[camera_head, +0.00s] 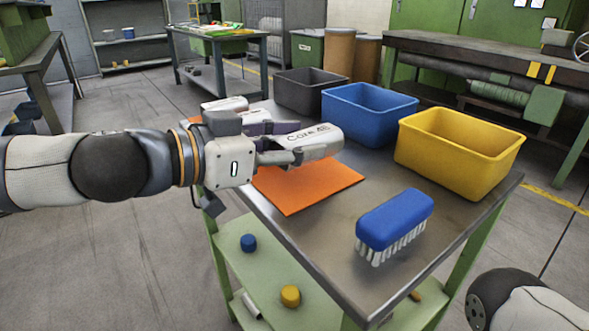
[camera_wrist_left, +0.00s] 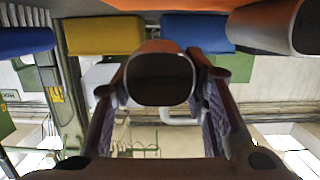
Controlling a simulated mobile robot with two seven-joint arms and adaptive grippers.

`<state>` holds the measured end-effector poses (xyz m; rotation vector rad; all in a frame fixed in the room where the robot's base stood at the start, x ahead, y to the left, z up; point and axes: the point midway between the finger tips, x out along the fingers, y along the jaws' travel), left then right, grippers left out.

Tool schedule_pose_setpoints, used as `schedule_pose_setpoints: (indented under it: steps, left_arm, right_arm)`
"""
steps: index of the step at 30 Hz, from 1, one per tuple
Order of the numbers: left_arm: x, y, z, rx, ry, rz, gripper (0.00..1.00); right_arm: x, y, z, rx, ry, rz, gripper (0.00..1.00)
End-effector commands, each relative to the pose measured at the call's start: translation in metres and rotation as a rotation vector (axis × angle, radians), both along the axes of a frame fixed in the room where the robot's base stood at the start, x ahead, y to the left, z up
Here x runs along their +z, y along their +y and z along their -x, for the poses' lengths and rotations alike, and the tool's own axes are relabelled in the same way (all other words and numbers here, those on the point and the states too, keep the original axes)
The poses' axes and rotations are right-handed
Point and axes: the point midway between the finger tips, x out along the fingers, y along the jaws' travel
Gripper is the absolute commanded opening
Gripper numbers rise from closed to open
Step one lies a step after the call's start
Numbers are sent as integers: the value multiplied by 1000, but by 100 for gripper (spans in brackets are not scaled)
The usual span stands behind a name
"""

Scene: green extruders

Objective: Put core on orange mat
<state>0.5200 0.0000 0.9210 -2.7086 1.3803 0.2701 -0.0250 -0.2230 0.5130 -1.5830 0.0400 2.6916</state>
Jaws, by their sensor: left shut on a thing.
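The core (camera_head: 317,143), a pale grey-white cylinder with dark lettering, is held in my left gripper (camera_head: 285,150) above the back part of the orange mat (camera_head: 305,192). The core looks roughly level and apart from the mat. In the left wrist view its dark round end (camera_wrist_left: 160,80) shows between the two fingers. The mat lies flat on the metal tabletop; its back left part is hidden by my gripper. An orange strip of it shows at the top edge of the left wrist view. My right gripper is out of view.
Another pale cylinder (camera_head: 224,104) lies behind my left gripper. A black bin (camera_head: 312,92), a blue bin (camera_head: 368,116) and a yellow bin (camera_head: 455,160) line the table's back and right. A blue brush (camera_head: 395,219) stands front right. Bare tabletop (camera_head: 340,225) lies between mat and brush.

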Motion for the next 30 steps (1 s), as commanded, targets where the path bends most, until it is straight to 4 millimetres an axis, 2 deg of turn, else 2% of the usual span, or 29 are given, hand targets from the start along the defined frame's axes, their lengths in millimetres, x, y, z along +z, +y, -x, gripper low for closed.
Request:
schedule_pose_setpoints:
  steps: [3, 6, 16, 17, 19, 30]
  left_arm:
    - [-24, 0, -6, -1, 6, 2, 0]
    - [-36, 0, -5, 0, 3, 2, 0]
    - [-37, 0, -5, 0, -3, 0, 0]
    - [-39, 0, -5, 0, 0, 0, 42]
    - [-38, 0, -5, 0, -1, -1, 58]
    - [-34, 1, -5, 1, -2, 0, 60]
  right_arm:
    - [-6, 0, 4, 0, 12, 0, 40]
    - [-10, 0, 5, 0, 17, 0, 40]
    - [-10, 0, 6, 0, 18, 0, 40]
    - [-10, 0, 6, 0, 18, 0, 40]
    - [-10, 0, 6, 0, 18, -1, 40]
    - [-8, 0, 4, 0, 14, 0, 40]
